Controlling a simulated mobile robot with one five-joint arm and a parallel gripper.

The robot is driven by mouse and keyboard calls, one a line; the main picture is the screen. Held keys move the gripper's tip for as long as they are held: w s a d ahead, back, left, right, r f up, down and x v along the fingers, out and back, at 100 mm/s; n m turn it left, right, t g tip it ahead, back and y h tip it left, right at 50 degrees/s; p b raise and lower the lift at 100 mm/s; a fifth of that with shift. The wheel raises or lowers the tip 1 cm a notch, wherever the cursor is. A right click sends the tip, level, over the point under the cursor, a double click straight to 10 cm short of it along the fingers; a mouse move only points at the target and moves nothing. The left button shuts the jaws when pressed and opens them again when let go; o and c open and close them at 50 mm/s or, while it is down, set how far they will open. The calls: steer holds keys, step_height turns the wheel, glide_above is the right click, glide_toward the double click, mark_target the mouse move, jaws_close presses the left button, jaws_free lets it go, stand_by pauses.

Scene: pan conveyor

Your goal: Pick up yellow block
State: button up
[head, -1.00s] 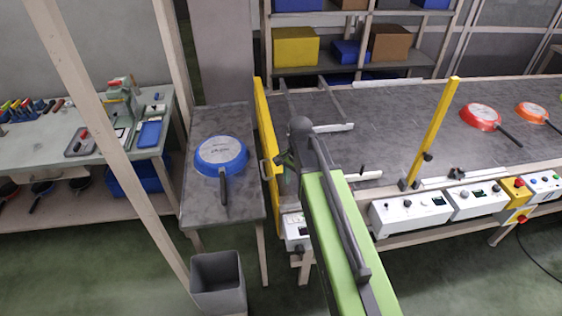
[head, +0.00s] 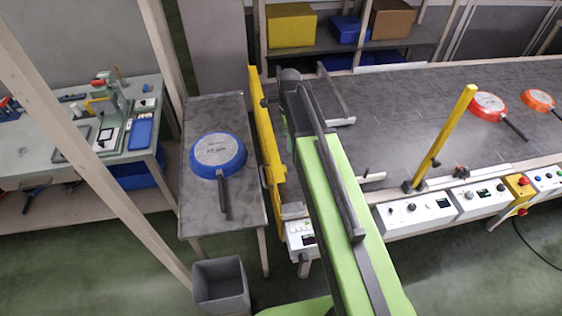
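A yellow box-shaped block (head: 291,26) sits on the back shelf, left of a blue box and a brown box. My green and grey arm reaches up the middle of the head view. Its dark end (head: 285,90) is beside the tall yellow side rail of the conveyor, below the yellow block in the picture and apart from it. The fingers are mostly hidden by the arm, so I cannot see whether they are open or hold anything.
The conveyor (head: 400,110) carries a red pan (head: 487,105) and an orange pan (head: 539,100). A yellow post (head: 445,135) stands at its front edge. A blue pan (head: 217,152) lies on the side table (head: 195,200). A grey bin (head: 221,287) stands on the floor.

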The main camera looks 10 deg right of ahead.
steer(key=b, duration=1.3)
glide_above(285, 168)
steer(key=f, duration=1.2)
steer(key=shift+s+d+f, duration=0.15)
steer(key=shift+s+d, duration=0.15)
steer(key=shift+p, duration=0.35)
steer(key=f+b, duration=0.5)
steer(key=shift+w+a, duration=0.25)
steer(key=shift+w, duration=0.1)
steer(key=shift+r, duration=0.1)
steer(key=c, duration=1.4)
